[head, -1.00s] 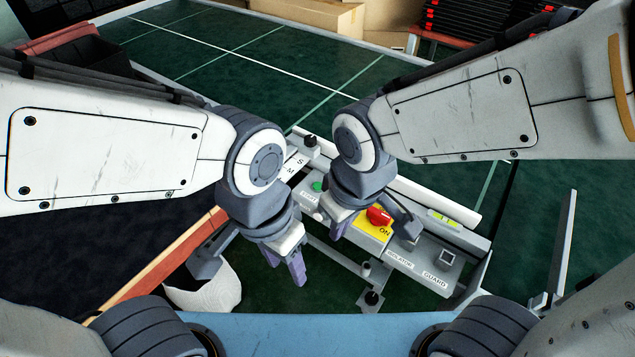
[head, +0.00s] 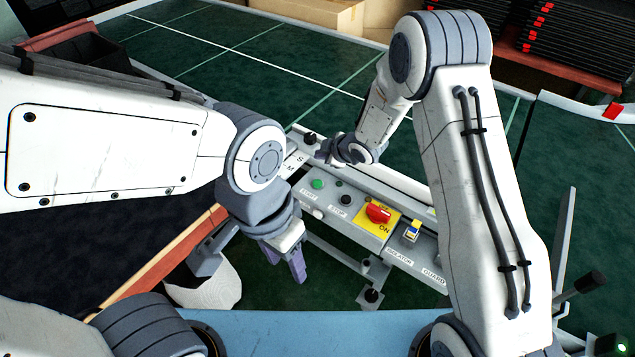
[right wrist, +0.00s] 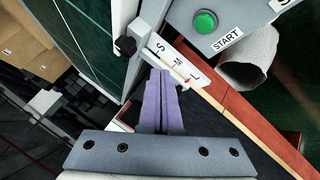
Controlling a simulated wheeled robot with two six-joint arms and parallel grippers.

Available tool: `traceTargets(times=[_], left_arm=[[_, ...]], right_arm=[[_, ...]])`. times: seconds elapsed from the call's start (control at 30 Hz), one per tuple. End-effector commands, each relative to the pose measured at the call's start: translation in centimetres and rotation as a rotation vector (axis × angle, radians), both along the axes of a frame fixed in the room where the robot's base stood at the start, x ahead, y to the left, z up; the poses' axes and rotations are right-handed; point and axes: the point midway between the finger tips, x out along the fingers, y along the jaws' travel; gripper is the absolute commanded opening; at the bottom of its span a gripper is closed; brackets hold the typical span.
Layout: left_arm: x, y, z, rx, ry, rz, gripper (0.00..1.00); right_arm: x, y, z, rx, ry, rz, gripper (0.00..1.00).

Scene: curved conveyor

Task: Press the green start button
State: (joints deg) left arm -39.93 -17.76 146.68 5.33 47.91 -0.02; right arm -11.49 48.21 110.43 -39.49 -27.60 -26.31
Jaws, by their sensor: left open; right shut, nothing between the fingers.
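The green start button (head: 317,184) sits on the grey control panel (head: 328,211) above a START label. It also shows clear and uncovered in the right wrist view (right wrist: 204,21). My right gripper (head: 322,153) is shut and empty, beyond the button on its far side. In the right wrist view its purple fingertips (right wrist: 163,75) lie over the S-M-L scale, left of and below the button, apart from it. My left gripper (head: 286,264) is open and empty, hanging in front of the panel, below and left of the button.
A black stop button (head: 345,200) is right of the green one. Beyond it are a red isolator knob (head: 378,212) on a yellow plate and a yellow-blue item (head: 412,231). A black knob (head: 310,138) stands by the scale. A white rolled object (head: 205,286) is below left.

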Motion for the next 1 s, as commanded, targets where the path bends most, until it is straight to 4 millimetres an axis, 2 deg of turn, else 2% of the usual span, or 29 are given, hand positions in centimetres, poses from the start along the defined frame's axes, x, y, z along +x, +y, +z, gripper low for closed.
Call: traceTargets(times=[0.2,0.37,0.83,1.0], left_arm=[[0.0,0.0,-0.1,0.0,0.0,0.0,0.5],[0.0,0.0,-0.9,0.0,0.0,0.0,0.5],[0.0,0.0,-6.1,0.0,0.0,0.0,0.5],[0.0,0.0,-7.3,0.0,0.0,0.0,0.5]], right_arm=[[0.0,0.0,-0.1,0.0,0.002,-0.001,0.0],[-0.1,0.0,-1.0,0.0,0.003,-0.003,0.0],[-0.1,0.0,-7.3,0.0,0.003,-0.003,0.0],[0.0,0.0,-8.7,0.0,0.003,-0.003,0.0]])
